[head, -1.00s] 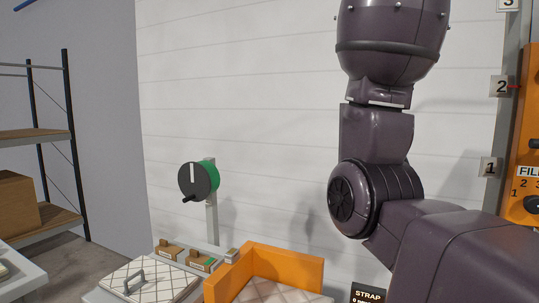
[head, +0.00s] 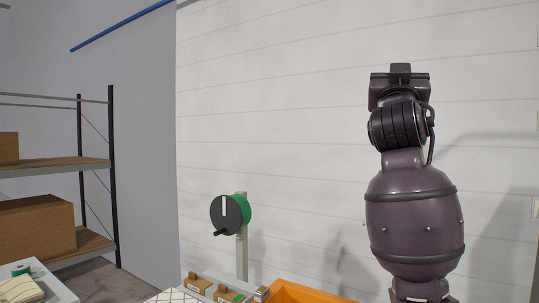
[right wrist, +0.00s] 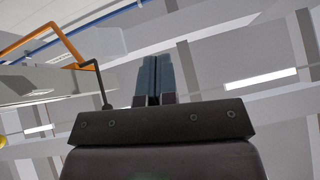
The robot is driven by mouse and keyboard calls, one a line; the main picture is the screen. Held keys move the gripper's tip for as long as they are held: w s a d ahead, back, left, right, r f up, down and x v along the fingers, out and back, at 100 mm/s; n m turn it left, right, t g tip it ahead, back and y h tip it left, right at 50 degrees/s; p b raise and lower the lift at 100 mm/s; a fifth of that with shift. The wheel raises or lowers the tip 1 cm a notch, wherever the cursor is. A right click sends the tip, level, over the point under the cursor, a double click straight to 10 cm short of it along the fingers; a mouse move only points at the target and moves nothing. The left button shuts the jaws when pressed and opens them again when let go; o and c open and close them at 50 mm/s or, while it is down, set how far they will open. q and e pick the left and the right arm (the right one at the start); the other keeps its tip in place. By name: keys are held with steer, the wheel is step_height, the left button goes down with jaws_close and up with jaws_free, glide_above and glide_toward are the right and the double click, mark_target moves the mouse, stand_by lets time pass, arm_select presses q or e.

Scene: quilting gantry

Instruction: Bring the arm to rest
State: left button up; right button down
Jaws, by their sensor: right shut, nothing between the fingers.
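My right arm rises upright on the right side of the head view, in front of the white panelled wall (head: 290,120). My right gripper (right wrist: 152,62) shows in the right wrist view with its two blue-grey fingers together and nothing between them. It points up toward the ceiling structure, clear of any object. In the head view the arm's top end is visible, but the fingers cannot be made out. My left gripper is in neither view.
A black and green crank wheel (head: 230,214) stands on a post. A shelf rack (head: 112,180) with a brown box (head: 38,228) stands left. A blue rail (head: 120,26) runs overhead.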

steer(key=w+a+f+n+y, duration=0.15)
steer(key=f+n+y, duration=0.3)
steer(key=f, duration=0.65)
steer(key=w+a+f+n+y, duration=0.1)
steer(key=w+f+n+y, duration=0.3)
steer(key=f, duration=0.6)
steer(key=s+f+n+g+y, duration=0.1)
steer(key=s+f+y, duration=0.2)
steer(key=f, duration=1)
steer(key=s+f+n+g+y, duration=0.1)
steer(key=s+f+g+y, duration=0.1)
steer(key=f, duration=1)
steer(key=s+d+f+m+g, duration=0.1)
steer(key=s+f+g, duration=0.1)
steer(key=s+f, duration=0.7)
steer(key=s+d+f+m+g, duration=0.15)
steer(key=s+f, duration=0.35)
steer(key=f, duration=0.8)
steer(key=s+d+f+g+h, duration=0.1)
steer(key=s+f+g, duration=0.1)
steer(key=s+f, duration=0.5)
steer(key=s+d+f+g+h, duration=0.1)
steer(key=s+f+g, duration=0.2)
steer(key=s+f, duration=0.4)
steer(key=s, duration=0.5)
steer(key=shift+s+d+m, duration=0.25)
steer(key=shift+d+m, duration=0.05)
steer(key=shift+d, duration=0.1)
steer(key=shift+g, duration=0.25)
